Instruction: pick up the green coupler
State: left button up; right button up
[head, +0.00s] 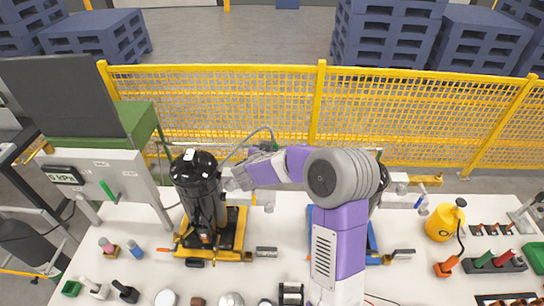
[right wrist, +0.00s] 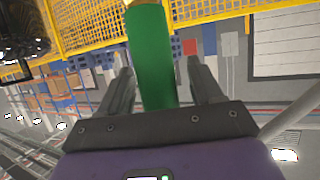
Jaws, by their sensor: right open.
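The green coupler (right wrist: 152,65) is a green cylinder with a brass-coloured end at the top of the right wrist view. It stands between the two fingers of my right gripper (right wrist: 161,72), with a visible gap on each side. The right gripper is open, and its fingers do not appear to press on the coupler. My left gripper is not in view.
The compressor stands on a yellow pallet (head: 235,243) on the white table (head: 425,280). A gauge panel (head: 95,170) is at left, a yellow oil can (head: 444,222) at right. Small parts line the front. A yellow mesh fence (head: 230,100) stands behind.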

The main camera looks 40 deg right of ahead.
jog(key=shift+w+d+f, duration=0.1)
jog(key=shift+d+f, duration=0.05)
jog(key=shift+d, duration=0.25)
jog(key=c, duration=1.2)
